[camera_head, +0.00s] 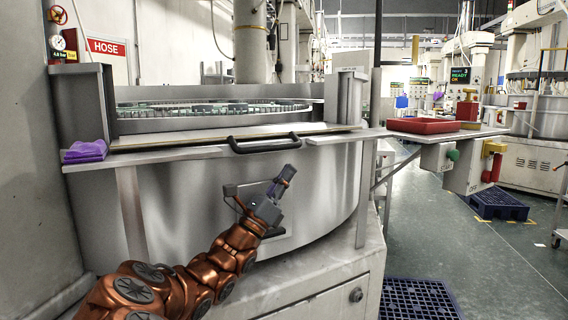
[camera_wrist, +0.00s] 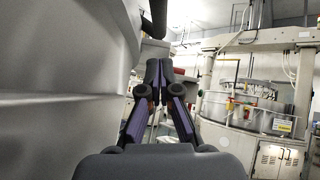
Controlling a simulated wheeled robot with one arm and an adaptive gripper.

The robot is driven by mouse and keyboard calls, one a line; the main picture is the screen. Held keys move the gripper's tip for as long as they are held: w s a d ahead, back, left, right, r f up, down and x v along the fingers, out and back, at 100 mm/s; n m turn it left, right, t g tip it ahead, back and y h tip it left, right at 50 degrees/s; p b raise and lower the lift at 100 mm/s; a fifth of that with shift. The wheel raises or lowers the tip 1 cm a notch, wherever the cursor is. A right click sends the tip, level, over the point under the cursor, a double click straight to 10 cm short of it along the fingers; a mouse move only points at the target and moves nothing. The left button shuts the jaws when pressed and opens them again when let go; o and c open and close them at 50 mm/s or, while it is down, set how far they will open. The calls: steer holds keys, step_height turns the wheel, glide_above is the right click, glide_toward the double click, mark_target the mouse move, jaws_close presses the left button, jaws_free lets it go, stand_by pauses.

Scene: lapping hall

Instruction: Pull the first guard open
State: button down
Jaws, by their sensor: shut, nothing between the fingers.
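The guard (camera_head: 230,126) is a steel panel at the front top of the large round lapping machine, between two upright steel posts in the head view. A black bar handle (camera_head: 265,146) is fixed on its front edge. My gripper (camera_head: 289,174) is just below and to the right of the handle, in front of the curved steel tub, apart from the handle. In the wrist view my gripper (camera_wrist: 158,64) has its fingertips together with nothing between them. A dark bar shows above the fingertips there; I cannot tell for sure whether it is the handle.
Purple cloths (camera_head: 86,151) lie on the ledge at left. A red tray (camera_head: 424,125) sits on the side shelf at right, above a control box with a green button (camera_head: 453,155). Blue pallets (camera_head: 420,299) lie on the floor. The green floor at right is mostly clear.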

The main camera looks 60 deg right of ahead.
steer(key=shift+w+d+r+b, duration=0.1)
steer(key=shift+w+r+b, duration=0.1)
steer(key=shift+r, duration=0.75)
steer(key=shift+w+r+b, duration=0.2)
steer(key=shift+r, duration=0.7)
steer(key=shift+r+p, duration=0.15)
steer(key=shift+p, duration=0.15)
